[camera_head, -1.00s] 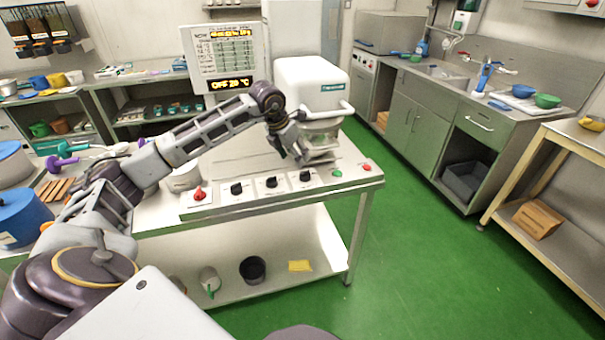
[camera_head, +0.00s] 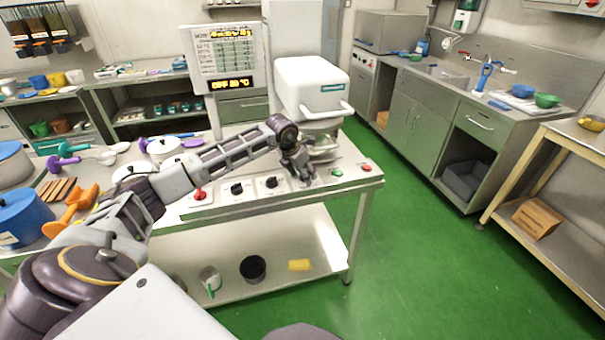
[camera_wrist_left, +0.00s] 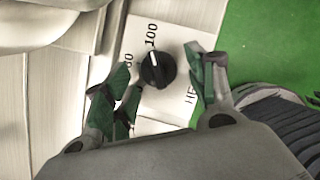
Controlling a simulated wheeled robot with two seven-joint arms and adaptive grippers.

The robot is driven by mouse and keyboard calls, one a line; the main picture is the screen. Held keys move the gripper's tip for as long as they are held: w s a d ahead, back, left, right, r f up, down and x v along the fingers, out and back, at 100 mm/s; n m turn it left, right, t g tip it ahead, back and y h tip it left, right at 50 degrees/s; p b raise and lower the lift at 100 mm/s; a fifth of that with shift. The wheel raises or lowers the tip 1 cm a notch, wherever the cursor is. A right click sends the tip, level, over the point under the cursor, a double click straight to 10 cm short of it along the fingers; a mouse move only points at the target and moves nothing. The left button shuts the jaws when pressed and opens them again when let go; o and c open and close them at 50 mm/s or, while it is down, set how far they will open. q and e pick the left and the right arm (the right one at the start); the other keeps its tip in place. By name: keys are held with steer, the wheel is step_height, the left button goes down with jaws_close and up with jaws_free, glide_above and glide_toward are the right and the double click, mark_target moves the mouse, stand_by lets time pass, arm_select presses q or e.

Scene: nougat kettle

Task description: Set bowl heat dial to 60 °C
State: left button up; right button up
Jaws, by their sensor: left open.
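The bowl heat dial (camera_wrist_left: 158,70) is a round black knob on a white plate, with "100", another number partly covered, and "HE" lettering visible. A white mark shows on its upper side. In the wrist view my left gripper (camera_wrist_left: 160,66) is open, one finger on each side of the knob; I cannot tell whether they touch it. In the head view my left gripper (camera_head: 305,174) is low over the right end of the dial row and hides that dial. The display (camera_head: 231,84) reads OFF and about 20 °C. My right gripper is not in view.
Two other black dials (camera_head: 237,188) (camera_head: 271,182) and a red knob (camera_head: 199,195) sit left on the panel. A green button (camera_head: 337,171) and a red button (camera_head: 366,167) are to the right. The white kettle machine (camera_head: 312,88) stands close behind the gripper.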

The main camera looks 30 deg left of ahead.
arm_select(q)
steer(key=c, duration=1)
